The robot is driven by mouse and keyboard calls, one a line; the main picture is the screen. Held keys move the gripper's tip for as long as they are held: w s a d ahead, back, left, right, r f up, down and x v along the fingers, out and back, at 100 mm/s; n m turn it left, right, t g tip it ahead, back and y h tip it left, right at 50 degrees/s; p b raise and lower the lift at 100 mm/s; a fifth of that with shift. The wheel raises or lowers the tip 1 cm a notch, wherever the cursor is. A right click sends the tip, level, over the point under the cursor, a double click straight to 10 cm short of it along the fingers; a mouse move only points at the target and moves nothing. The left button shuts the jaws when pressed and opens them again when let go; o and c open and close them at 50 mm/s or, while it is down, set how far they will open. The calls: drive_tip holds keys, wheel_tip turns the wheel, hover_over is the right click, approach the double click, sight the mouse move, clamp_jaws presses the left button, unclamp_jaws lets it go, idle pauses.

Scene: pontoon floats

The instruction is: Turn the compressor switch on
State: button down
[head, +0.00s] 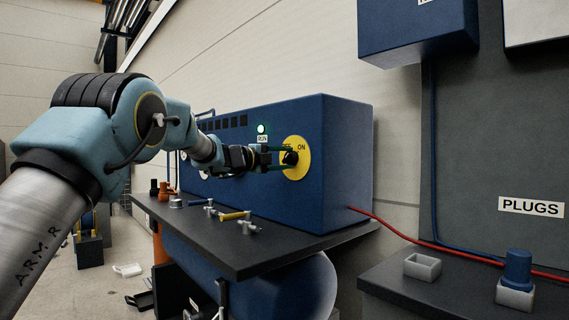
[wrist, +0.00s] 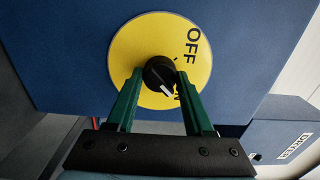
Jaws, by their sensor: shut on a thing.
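The compressor (head: 330,135) is a blue box with a yellow dial plate (head: 302,170) on its front, marked OFF and ON. The black switch knob (head: 290,157) sits at the plate's middle and also shows in the wrist view (wrist: 156,72). My gripper (head: 284,158) has its green fingers on either side of the knob and is shut on it. In the wrist view, the knob's white mark points down and right, towards the ON lettering, which my right finger partly hides. OFF is in plain view on the yellow plate (wrist: 135,45).
A lamp (head: 262,129) above a RUN label looks bright with a green glow. Small valves (head: 238,216) sit on the dark shelf (head: 270,248) below. A red hose (head: 400,233) runs right to a bench with a blue plug (head: 517,268).

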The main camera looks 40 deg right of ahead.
idle(0.4)
drive_tip(key=shift+c, duration=1.4)
unclamp_jaws()
drive_tip(key=shift+a, duration=0.1)
drive_tip(key=a+b, duration=0.2)
drive_tip(key=a, duration=0.8)
drive_tip(key=shift+w+a+b, duration=0.3)
